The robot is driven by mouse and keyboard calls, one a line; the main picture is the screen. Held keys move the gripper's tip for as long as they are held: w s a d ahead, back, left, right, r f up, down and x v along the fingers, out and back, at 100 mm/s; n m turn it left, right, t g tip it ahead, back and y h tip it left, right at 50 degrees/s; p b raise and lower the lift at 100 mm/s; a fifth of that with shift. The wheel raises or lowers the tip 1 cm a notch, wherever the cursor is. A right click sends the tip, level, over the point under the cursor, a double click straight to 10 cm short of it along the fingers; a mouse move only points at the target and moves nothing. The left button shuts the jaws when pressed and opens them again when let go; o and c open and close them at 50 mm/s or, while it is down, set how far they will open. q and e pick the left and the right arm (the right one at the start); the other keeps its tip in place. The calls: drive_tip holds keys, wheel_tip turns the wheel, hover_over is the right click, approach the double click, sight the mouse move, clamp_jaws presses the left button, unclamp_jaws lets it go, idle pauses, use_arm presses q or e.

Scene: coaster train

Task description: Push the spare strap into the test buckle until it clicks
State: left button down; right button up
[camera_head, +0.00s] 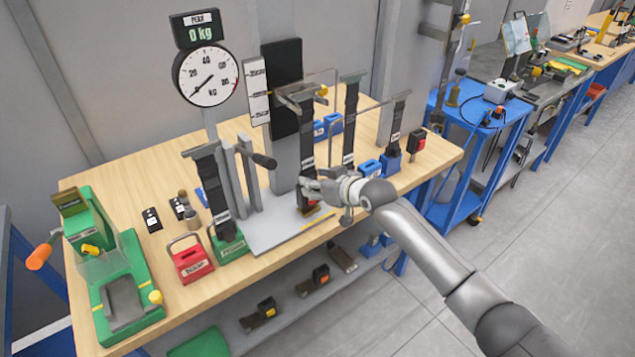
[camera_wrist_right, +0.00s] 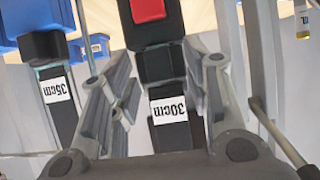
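A black strap with a white 30cm label (camera_wrist_right: 170,108) hangs from the stand; it also shows in the head view (camera_head: 307,135). A black buckle with a red button (camera_wrist_right: 149,10) is at its lower end, on the stand's grey base plate. The strap's dark end piece (camera_wrist_right: 163,65) meets the buckle's mouth; I cannot tell how deep it sits. My right gripper (camera_head: 315,190), also in the wrist view (camera_wrist_right: 162,70), has its fingers drawn in on both sides of the strap just above the buckle. My left gripper is not in view.
A 35cm strap (camera_wrist_right: 58,95) hangs close beside, above a blue block. A dial gauge (camera_head: 206,75) reads 0 kg on its display. A red box (camera_head: 191,260), a green block (camera_head: 229,246) and a green machine (camera_head: 105,265) stand left. Another red-button buckle (camera_head: 416,142) is right.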

idle(0.3)
drive_tip(key=v, duration=1.2)
drive_tip(key=shift+w+f, duration=0.1)
drive_tip(key=shift+f, duration=0.1)
